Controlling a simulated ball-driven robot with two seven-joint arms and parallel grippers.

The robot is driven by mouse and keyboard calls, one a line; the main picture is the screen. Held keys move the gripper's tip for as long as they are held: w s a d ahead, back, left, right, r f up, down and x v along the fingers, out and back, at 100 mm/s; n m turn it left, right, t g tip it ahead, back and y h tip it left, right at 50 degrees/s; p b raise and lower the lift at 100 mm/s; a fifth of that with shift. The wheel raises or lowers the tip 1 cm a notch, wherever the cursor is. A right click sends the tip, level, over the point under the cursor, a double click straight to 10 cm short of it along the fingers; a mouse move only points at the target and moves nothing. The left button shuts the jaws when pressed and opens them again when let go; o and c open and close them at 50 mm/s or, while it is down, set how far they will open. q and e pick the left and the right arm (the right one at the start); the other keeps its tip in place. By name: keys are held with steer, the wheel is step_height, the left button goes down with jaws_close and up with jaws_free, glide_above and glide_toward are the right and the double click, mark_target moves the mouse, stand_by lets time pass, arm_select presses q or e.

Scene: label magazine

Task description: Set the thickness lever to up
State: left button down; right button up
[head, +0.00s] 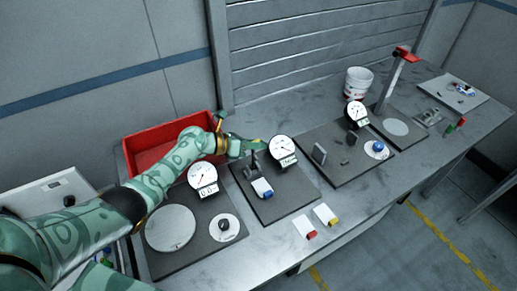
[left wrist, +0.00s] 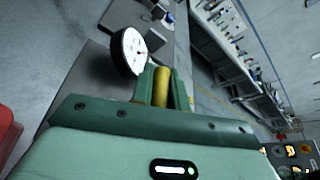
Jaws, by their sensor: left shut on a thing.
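The thickness gauge has a round white dial (head: 283,149) above a dark base plate (head: 291,186), with a small grey stand beneath. The dial also shows in the left wrist view (left wrist: 130,52), just left of the fingers. My left gripper (head: 258,145) is beside the dial, on its left side. In the left wrist view my left gripper (left wrist: 163,88) is shut on a yellow cylindrical bar, the thickness lever (left wrist: 162,84), which lies between the two green fingers. The fingers hide much of the lever in the head view, and I cannot tell its setting. My right gripper is not in view.
A red bin (head: 130,158) stands behind my left arm. Another dial (head: 202,177) with a round plate is at left; a third dial (head: 357,113) is at right. A white bucket (head: 358,82) stands at the back. Two small cards lie at the table's front.

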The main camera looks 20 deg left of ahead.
arm_select(q)
steer(key=shift+w+a, duration=0.1)
steer(key=shift+a, duration=0.1)
steer(key=shift+f, duration=0.1)
steer(key=c, duration=1.4)
jaws_free()
steer(key=shift+w, duration=0.1)
steer(key=shift+o, duration=0.2)
steer(key=shift+s+a+r, duration=0.25)
steer(key=shift+a, duration=0.05)
steer(key=p+v, duration=0.1)
steer(key=v, duration=1.4)
steer(key=shift+a+p, duration=0.25)
steer(key=shift+p, duration=0.05)
steer(key=shift+s+f, duration=0.15)
